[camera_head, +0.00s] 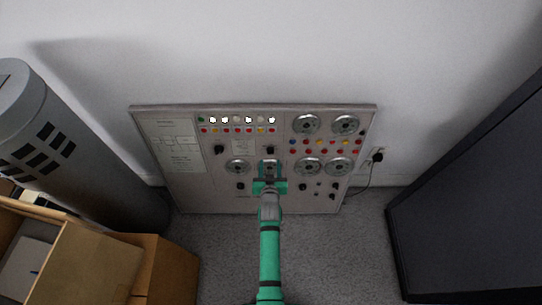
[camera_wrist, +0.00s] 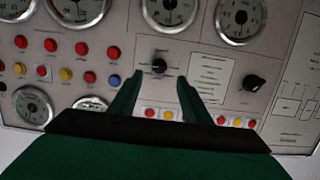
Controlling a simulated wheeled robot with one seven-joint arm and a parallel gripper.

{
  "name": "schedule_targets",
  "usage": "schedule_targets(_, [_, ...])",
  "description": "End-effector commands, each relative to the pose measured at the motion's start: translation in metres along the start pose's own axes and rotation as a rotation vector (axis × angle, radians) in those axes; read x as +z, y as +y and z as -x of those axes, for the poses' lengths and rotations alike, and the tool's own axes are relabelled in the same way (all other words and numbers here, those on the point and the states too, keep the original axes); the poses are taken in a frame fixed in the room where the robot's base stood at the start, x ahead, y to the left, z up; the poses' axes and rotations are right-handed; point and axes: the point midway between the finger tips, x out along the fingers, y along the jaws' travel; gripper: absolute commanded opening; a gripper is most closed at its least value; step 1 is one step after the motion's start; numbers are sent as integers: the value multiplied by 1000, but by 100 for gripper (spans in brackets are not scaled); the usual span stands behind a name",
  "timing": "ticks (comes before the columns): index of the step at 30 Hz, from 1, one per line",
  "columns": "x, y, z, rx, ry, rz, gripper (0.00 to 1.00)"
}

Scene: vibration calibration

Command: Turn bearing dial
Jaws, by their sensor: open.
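A grey control panel (camera_head: 205,190) leans against the wall, with black knobs and round gauges. I cannot tell from its labels which control is the bearing dial. A black knob (camera_wrist: 159,66) shows between my fingertips in the wrist view; it also shows in the head view (camera_head: 268,150), just above my gripper. My gripper (camera_wrist: 160,77) is open and empty, its two green fingers pointing at the panel on either side of this knob; contact is not visible. In the head view my gripper (camera_head: 269,180) covers part of the panel's lower middle.
A second black knob (camera_wrist: 254,82) sits beyond a printed label (camera_wrist: 212,72). Gauges (camera_wrist: 240,18) and coloured buttons (camera_wrist: 70,74) surround the knobs. A grey cylinder (camera_head: 75,150) and cardboard boxes (camera_head: 165,265) stand left, a dark cabinet (camera_head: 475,200) right. Carpet is clear before the panel.

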Motion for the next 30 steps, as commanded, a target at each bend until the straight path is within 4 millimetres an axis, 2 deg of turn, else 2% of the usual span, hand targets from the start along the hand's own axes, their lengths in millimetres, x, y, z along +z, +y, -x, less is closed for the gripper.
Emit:
schedule_targets(6, [-1,1,-37,1,0,0,44])
schedule_targets(12, [0,0,-59,1,0,0,44])
schedule_targets(18, [0,0,-68,0,-1,0,44])
schedule_targets(26, [0,-1,-68,-2,-1,0,44])
schedule_targets(30, [0,-1,-68,-2,0,1,10])
